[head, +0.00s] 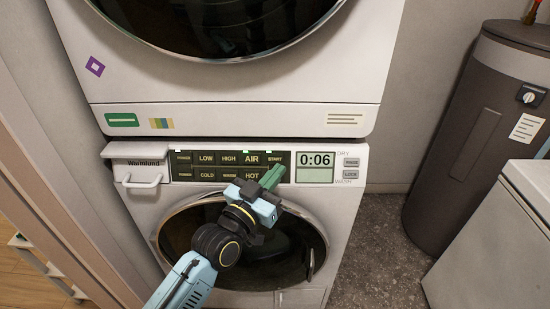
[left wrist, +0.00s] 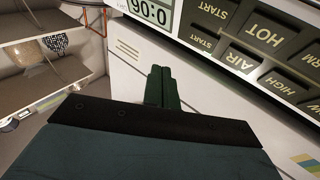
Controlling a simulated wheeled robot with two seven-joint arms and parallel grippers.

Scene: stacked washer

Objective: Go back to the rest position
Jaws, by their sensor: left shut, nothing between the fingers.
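My left gripper (head: 273,175) has dark green fingers pressed together with nothing between them. In the left wrist view the shut fingers (left wrist: 161,82) point toward the white panel face near the display (left wrist: 150,10). I cannot tell whether the fingertips touch the panel. My left arm crosses the round door of the lower washer (head: 190,222) and hides part of it. My right gripper is not in view.
A second white machine (head: 240,117) is stacked above the washer. A grey-brown cylindrical tank (head: 460,130) and a white box-like unit (head: 490,240) stand at the right. Speckled floor (head: 380,245) is clear between them and the washer. A door frame edge (head: 50,170) is at the left.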

